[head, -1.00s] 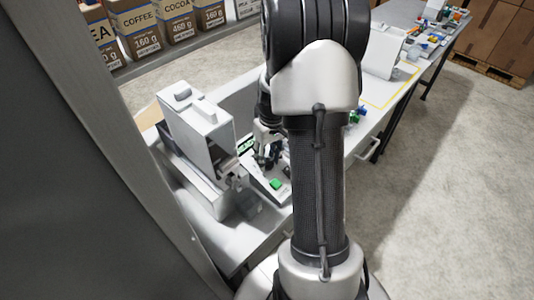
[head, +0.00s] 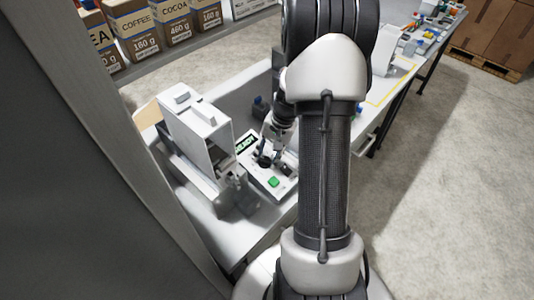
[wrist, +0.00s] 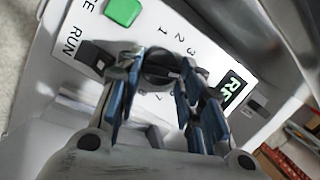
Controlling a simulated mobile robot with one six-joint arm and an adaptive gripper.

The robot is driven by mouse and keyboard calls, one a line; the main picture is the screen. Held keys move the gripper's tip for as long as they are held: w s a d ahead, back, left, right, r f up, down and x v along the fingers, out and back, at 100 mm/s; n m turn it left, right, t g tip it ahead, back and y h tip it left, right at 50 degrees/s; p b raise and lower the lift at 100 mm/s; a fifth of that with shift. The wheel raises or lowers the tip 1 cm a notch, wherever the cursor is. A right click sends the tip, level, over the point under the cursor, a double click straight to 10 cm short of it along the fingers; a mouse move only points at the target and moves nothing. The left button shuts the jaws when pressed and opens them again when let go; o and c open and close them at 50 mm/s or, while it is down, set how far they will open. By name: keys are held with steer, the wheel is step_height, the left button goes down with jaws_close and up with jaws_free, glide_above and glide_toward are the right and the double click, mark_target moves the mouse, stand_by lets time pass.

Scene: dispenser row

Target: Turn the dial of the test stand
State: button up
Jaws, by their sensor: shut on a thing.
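The test stand (head: 256,182) is a light box with a sloped panel on the bench, beside a tall grey-white machine. Its dial (wrist: 160,72) is a round black knob with a pale pointer mark, ringed by numbers such as 1, 2 and 3. My gripper (wrist: 158,78) has its blue-padded fingers on both sides of the dial, shut on it. In the head view my gripper (head: 268,156) comes down onto the panel, and the dial is partly hidden.
A green button (wrist: 123,12) and a black switch marked RUN (wrist: 97,55) share the panel. The tall machine (head: 196,125) stands close on the left. A grey wall or pillar (head: 75,180) fills the left side.

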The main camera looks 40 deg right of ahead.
steer(key=shift+s+d+m+t, duration=0.15)
steer(key=shift+m+t, duration=0.15)
steer(key=shift+m, duration=1.6)
steer(key=o, duration=1.1)
steer(key=shift+c, duration=0.2)
steer(key=v, duration=1.2)
steer(key=shift+f, duration=0.1)
